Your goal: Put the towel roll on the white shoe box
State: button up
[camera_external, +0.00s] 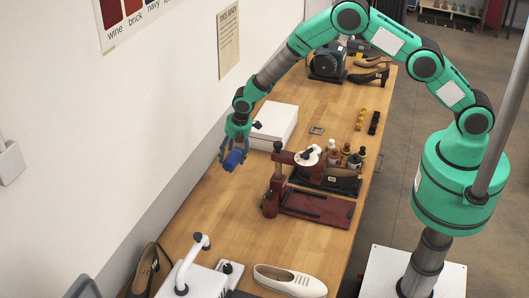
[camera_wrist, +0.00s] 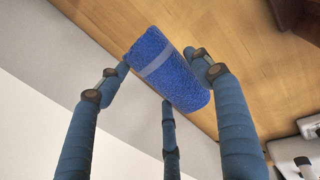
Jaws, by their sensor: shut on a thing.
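The towel roll (camera_wrist: 172,72) is blue with a pale band around it. My gripper (camera_wrist: 166,80) is shut on it, with fingers on both sides and one below in the wrist view. In the external view the towel roll (camera_external: 234,159) hangs from my gripper (camera_external: 232,148), above the left edge of the table by the wall. The white shoe box (camera_external: 275,124) sits on the table behind and to the right of my gripper. Its lid looks closed and its top is bare. The roll is apart from the box.
A dark red shoe press (camera_external: 318,205) stands on the table (camera_external: 240,215) right of my gripper, with bottles (camera_external: 345,155) behind it. A white shoe (camera_external: 290,280) and a white machine (camera_external: 195,275) are at the near end. The wall is close on the left.

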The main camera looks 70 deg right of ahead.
jog(key=s+d+r+m+b, duration=0.1)
jog(key=s+d, duration=0.5)
jog(key=d, duration=0.5)
jog(key=s+d+r+m+b, duration=0.1)
jog(key=s+d+r+b, duration=0.1)
jog(key=s+d, duration=0.5)
jog(key=s+d+r+m+h+b, duration=0.1)
jog(key=s+d, duration=0.5)
jog(key=d, duration=0.9)
jog(key=shift+s+r+m+b, duration=0.25)
jog(key=shift+r+m+b, duration=0.35)
jog(key=shift+r, duration=0.1)
jog(key=shift+w+d, duration=0.1)
jog(key=p, duration=0.2)
send_over(271, 118)
jog(key=s, duration=0.1)
jog(key=shift+a+f, duration=0.4)
jog(key=shift+f, duration=0.35)
jog(key=shift+f, duration=0.15)
jog(key=shift+f+p, duration=0.45)
jog(key=shift+f, duration=1.2)
